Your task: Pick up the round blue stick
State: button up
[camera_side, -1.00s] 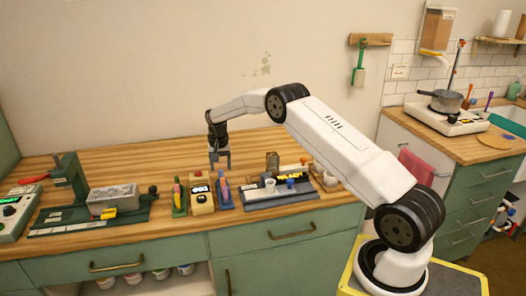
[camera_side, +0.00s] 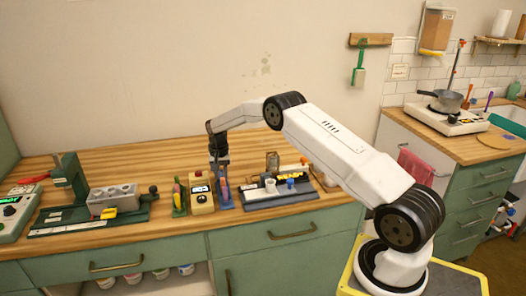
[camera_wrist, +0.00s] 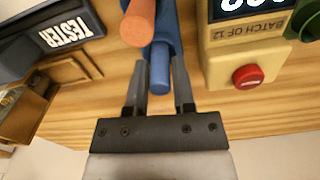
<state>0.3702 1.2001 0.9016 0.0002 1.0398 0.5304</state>
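The round blue stick (camera_wrist: 160,78) shows in the wrist view with its end between the two fingers of my gripper (camera_wrist: 160,80). The fingers are open, with a narrow gap on each side of the stick. An orange stick (camera_wrist: 138,24) is just beyond the left finger. Both sticks are at a blue holder (camera_wrist: 163,22). In the side view, my gripper (camera_side: 220,177) points down at the holder (camera_side: 224,203); the blue stick is too small to tell there.
A yellow box with a red button (camera_wrist: 247,76) stands close on the right in the wrist view. A dark block marked TESTER (camera_wrist: 58,32) is on the left.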

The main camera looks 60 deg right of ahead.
aim_at(221, 170)
grip_shut()
jog(key=shift+r, duration=0.1)
jog(key=shift+r, duration=1.35)
jog(key=shift+s+r, duration=0.1)
jog(key=shift+r, duration=0.2)
jog(key=s+a+r, duration=0.4)
jog(key=s+r, duration=0.5)
jog(key=s, duration=0.4)
jog(key=shift+a+r, duration=0.15)
jog(key=shift+r, duration=0.1)
